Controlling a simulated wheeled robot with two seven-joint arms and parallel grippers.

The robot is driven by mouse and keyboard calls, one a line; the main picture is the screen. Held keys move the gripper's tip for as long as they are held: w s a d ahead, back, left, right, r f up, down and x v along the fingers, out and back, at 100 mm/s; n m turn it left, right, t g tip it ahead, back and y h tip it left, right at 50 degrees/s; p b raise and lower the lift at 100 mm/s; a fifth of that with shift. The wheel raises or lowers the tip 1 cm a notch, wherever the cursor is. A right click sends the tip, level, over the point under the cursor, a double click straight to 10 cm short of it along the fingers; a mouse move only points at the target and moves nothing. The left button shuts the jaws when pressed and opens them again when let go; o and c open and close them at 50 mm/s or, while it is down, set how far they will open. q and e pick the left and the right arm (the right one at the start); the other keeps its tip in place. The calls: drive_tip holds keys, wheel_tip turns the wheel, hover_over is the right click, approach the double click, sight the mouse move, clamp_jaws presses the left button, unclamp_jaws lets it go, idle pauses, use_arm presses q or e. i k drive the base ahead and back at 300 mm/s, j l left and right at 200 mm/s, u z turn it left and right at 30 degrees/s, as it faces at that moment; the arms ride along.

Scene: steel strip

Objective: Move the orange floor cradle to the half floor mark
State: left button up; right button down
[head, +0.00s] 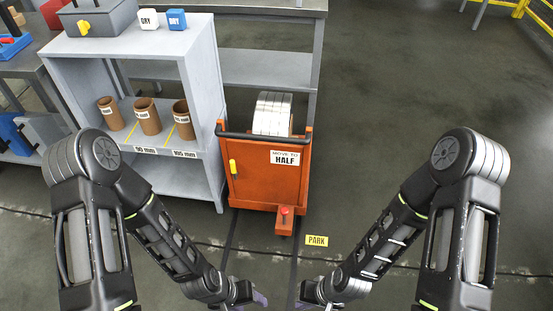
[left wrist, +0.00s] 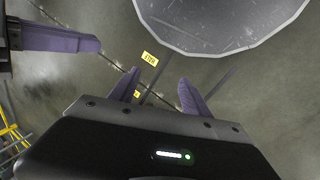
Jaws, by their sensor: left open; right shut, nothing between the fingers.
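The orange floor cradle (head: 255,178) stands on the floor ahead. It has a black bar on top, a yellow side handle, a sign reading MOVE TO HALF and a red-topped pedal (head: 284,212). A silver steel coil (head: 272,113) sits on it. A yellow PARK label (head: 317,240) lies on the floor at its front right.
A grey shelf (head: 207,75) with several brown tubes stands close at the cradle's left. A grey bench (head: 262,68) is behind it. Dark floor lines (head: 294,262) run from the cradle towards me. The floor to the right is open, with yellow railing (head: 535,15) far off.

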sight(272, 164)
drive_tip(key=i+l+z, duration=0.1)
drive_tip(key=l+z, duration=0.15)
drive_tip(key=z, duration=0.2)
drive_tip(key=i+l+z, duration=0.1)
drive_tip(key=l+z, duration=0.15)
drive_tip(key=z, duration=0.2)
